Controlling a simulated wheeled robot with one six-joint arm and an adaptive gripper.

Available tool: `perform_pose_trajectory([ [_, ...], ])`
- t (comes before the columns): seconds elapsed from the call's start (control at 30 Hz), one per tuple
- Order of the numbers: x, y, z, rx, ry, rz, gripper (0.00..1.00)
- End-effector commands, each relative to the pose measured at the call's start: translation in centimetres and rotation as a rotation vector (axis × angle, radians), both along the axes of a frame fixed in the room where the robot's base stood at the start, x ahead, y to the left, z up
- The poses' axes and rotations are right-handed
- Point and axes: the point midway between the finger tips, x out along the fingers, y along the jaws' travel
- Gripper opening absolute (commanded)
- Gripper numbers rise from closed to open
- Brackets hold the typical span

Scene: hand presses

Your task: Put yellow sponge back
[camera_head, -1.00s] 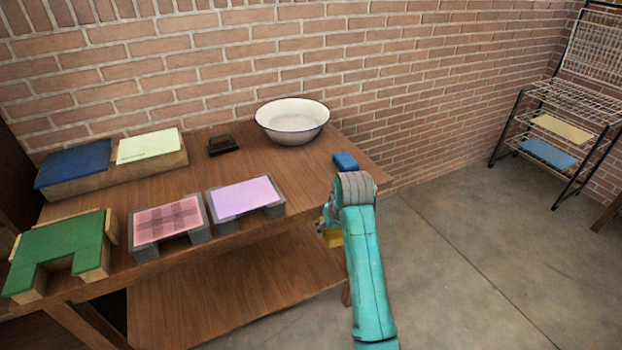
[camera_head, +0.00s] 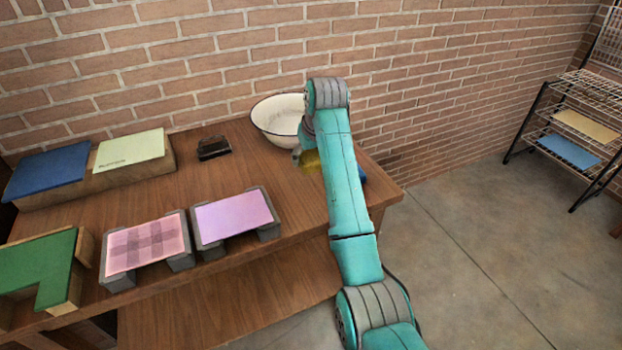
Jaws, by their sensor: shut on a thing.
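The yellow sponge (camera_head: 311,161) is held at the end of my teal arm, partly hidden behind the arm. My gripper (camera_head: 299,155) is shut on it, though its fingers are mostly hidden. The sponge appears just in front of the white enamel bowl (camera_head: 273,124) with a dark rim. I cannot tell its exact height over the wooden table (camera_head: 196,184). A blue sponge (camera_head: 362,174) lies near the table's right end, mostly covered by my arm.
A dark small block (camera_head: 213,148) lies left of the bowl. Blue (camera_head: 46,170) and pale green (camera_head: 130,149) boards stand at the back left. Pink checked (camera_head: 146,243), lilac (camera_head: 234,217) and green (camera_head: 40,265) pieces line the front. A wire rack (camera_head: 577,122) stands right.

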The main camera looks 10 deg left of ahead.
Motion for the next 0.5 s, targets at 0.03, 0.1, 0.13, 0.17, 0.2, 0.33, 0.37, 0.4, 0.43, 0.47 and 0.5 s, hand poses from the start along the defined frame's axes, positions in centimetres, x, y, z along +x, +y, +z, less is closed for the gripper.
perform_pose_trajectory([
  [0.03,0.0,0.0,-0.6,0.000,0.002,0.000,0.35],
  [0.1,-0.1,0.0,-1.5,-0.001,0.003,0.000,0.35],
  [0.13,-0.1,0.0,-2.0,-0.001,0.004,-0.001,0.35],
  [0.17,-0.1,0.0,-2.5,-0.001,0.004,-0.001,0.35],
  [0.2,-0.1,0.0,-3.1,-0.001,0.003,-0.001,0.35],
  [0.33,0.0,0.0,-4.7,-0.001,0.002,-0.001,0.35],
  [0.37,0.0,0.0,-4.9,0.000,0.001,-0.001,0.35],
  [0.4,0.0,0.0,-5.1,0.000,0.001,-0.001,0.35],
  [0.43,0.0,0.0,-5.3,-0.001,0.002,-0.001,0.35],
  [0.47,0.0,0.0,-5.6,-0.001,0.002,-0.001,0.35],
  [0.5,-0.1,-0.1,-6.1,-0.001,0.003,-0.001,0.35],
])
